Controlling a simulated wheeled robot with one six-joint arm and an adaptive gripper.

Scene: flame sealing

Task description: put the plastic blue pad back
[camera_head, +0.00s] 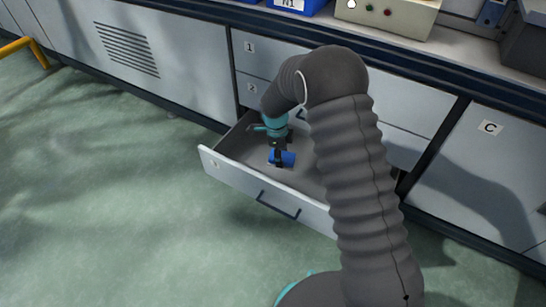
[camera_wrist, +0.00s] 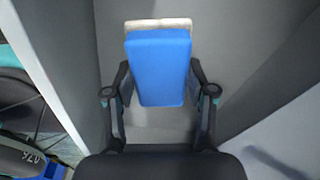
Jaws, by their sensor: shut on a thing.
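The blue pad (camera_wrist: 158,68) is a blue block with a whitish layer along its far edge, between the two fingers of my gripper (camera_wrist: 160,95) in the wrist view. My gripper is shut on it. My arm hides the right part of the drawer.
Closed drawers marked 1 (camera_head: 270,55) and 2 are above the open one. A cabinet marked C (camera_head: 480,160) is at right. The counter above holds blue bins (camera_head: 297,5) and a control box (camera_head: 388,14). Green floor is clear at left.

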